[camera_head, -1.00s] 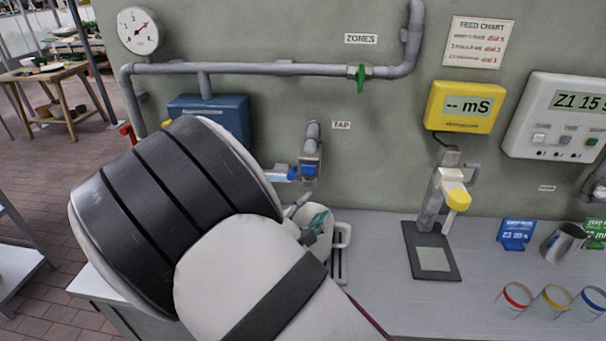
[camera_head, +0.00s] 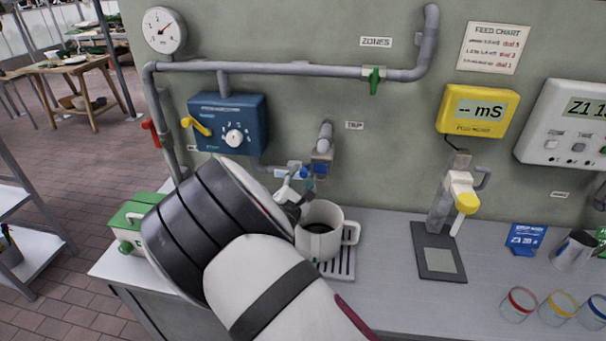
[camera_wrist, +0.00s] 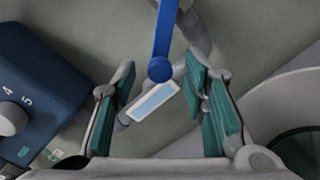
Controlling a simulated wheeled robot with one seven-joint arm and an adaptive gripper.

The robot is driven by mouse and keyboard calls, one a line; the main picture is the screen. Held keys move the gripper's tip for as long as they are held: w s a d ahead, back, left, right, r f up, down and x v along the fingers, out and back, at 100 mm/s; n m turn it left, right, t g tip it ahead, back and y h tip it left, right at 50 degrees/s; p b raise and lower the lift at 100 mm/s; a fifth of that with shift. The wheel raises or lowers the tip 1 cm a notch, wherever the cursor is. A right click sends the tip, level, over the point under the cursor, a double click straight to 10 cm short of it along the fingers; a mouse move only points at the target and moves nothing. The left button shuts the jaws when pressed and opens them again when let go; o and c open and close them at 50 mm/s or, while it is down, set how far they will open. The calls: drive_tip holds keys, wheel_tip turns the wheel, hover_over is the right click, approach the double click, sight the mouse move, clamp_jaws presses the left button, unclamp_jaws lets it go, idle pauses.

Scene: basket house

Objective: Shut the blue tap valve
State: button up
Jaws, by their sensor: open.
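The tap (camera_head: 323,150) sticks out of the wall below the "TAP" label, with blue parts at its front. In the wrist view the blue valve lever (camera_wrist: 166,30) comes down from the top edge to a round blue end, above a small white and light-blue plate (camera_wrist: 153,102). My gripper (camera_wrist: 160,85) is open, its green-padded fingers on either side of the plate and the lever's lower end. I cannot tell whether either finger touches the lever. In the head view my gripper (camera_head: 291,190) is mostly hidden behind my wrist, just below and left of the tap.
A mug (camera_head: 316,245) stands on a slotted drip tray (camera_head: 346,266), close right of my gripper. A blue box with a dial (camera_head: 236,112) is on the wall to the left. A green box (camera_head: 128,222) sits at the counter's left end. A yellow meter (camera_head: 472,108) hangs right.

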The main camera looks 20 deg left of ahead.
drive_tip(key=shift+w+a, duration=0.15)
drive_tip(key=shift+w, duration=1)
clamp_jaws()
drive_tip(key=shift+a+r+m, duration=0.1)
drive_tip(key=shift+r+m, duration=0.15)
drive_tip(key=shift+m, duration=0.05)
drive_tip(key=r+m+b, duration=0.1)
drive_tip(key=a+r+m+b, duration=0.1)
drive_tip(key=m, duration=0.1)
drive_tip(key=shift+m, duration=0.3)
drive_tip(key=shift+s+a+r+m+g+b, duration=0.15)
drive_tip(key=shift+r+m+b, duration=0.4)
drive_tip(key=shift+m+b, duration=0.3)
drive_tip(key=shift+w+r+m+g+b, duration=0.1)
drive_tip(key=shift+r+m+g+b, duration=0.05)
drive_tip(key=shift+r+m+b, duration=0.55)
drive_tip(key=shift+s+f, duration=0.1)
